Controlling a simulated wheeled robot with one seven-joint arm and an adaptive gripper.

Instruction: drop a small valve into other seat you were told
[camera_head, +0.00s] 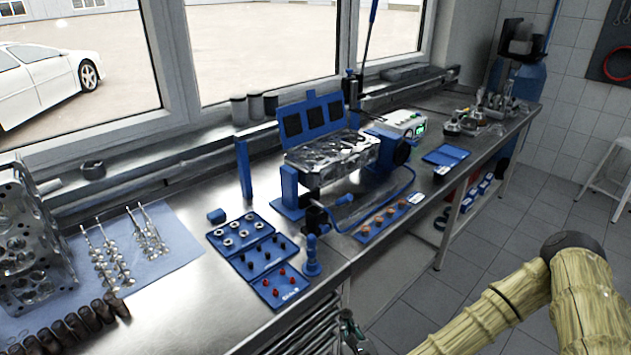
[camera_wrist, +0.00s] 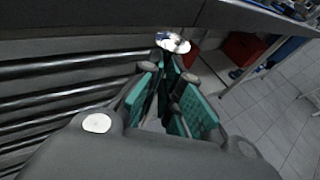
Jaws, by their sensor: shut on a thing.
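My gripper (camera_wrist: 170,74) is shut on a valve (camera_wrist: 172,42) in the wrist view. The valve's shiny round head sticks out beyond the fingertips, and its stem runs down between the teal pads. In the head view my gripper shows only partly at the bottom edge, below the bench top and in front of it. The cylinder head (camera_head: 330,157) sits on a blue stand at the middle of the bench, well away from my gripper. Its valve seats are too small to make out. Several other valves (camera_head: 115,258) lie on a blue cloth at the left.
Blue trays (camera_head: 262,257) of small parts stand at the bench's front. A blue strip (camera_head: 385,222) with copper-coloured parts lies right of them. An engine block (camera_head: 30,245) fills the left. The bench's front edge and drawers (camera_wrist: 60,90) are close to my gripper.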

